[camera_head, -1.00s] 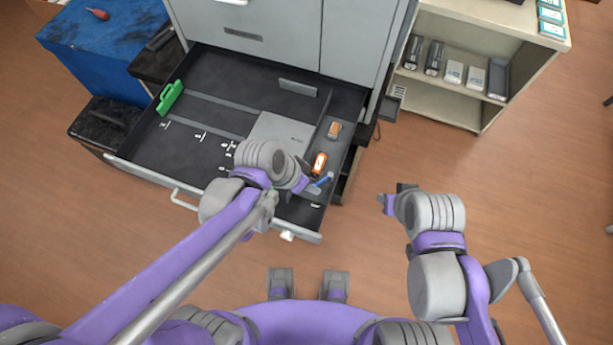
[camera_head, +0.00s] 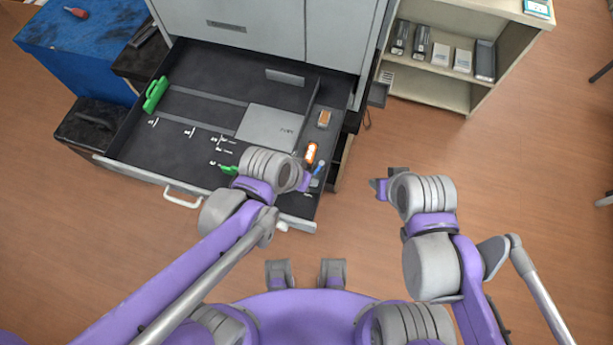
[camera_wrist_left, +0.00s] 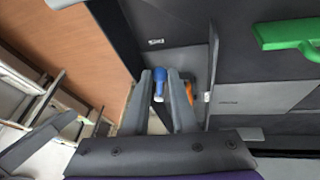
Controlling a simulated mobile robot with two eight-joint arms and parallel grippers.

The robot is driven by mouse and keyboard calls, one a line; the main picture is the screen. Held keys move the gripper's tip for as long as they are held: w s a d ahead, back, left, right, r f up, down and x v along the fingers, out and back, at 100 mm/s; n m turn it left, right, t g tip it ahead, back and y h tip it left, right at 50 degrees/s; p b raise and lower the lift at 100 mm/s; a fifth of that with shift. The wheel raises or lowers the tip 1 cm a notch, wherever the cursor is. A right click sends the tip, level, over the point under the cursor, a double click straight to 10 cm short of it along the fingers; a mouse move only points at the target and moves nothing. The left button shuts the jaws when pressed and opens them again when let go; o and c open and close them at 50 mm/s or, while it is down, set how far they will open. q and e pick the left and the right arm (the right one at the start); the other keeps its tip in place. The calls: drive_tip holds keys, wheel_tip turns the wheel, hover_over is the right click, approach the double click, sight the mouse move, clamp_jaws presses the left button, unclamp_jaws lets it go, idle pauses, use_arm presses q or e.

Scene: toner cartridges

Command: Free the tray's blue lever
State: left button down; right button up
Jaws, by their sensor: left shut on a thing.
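The open grey tray (camera_head: 215,100) sticks out from the cabinet. Its blue lever (camera_head: 319,167) is at the right front part, beside an orange part (camera_head: 311,153). In the left wrist view the blue lever (camera_wrist_left: 152,73) lies between the fingers of my left gripper (camera_wrist_left: 160,76), which is shut on it. In the head view my left gripper (camera_head: 307,181) is at the lever, its fingers partly hidden by the wrist. My right gripper (camera_head: 381,186) hangs over the floor right of the tray, away from it; its opening is unclear.
A green handle (camera_head: 156,94) stands at the tray's left side, and a green piece (camera_head: 228,170) shows near my left wrist. A shelf (camera_head: 452,95) with cartridges is at the back right. A blue-covered table (camera_head: 75,50) is at the back left.

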use_arm(q)
drive_tip(key=c, duration=0.7)
unclamp_jaws()
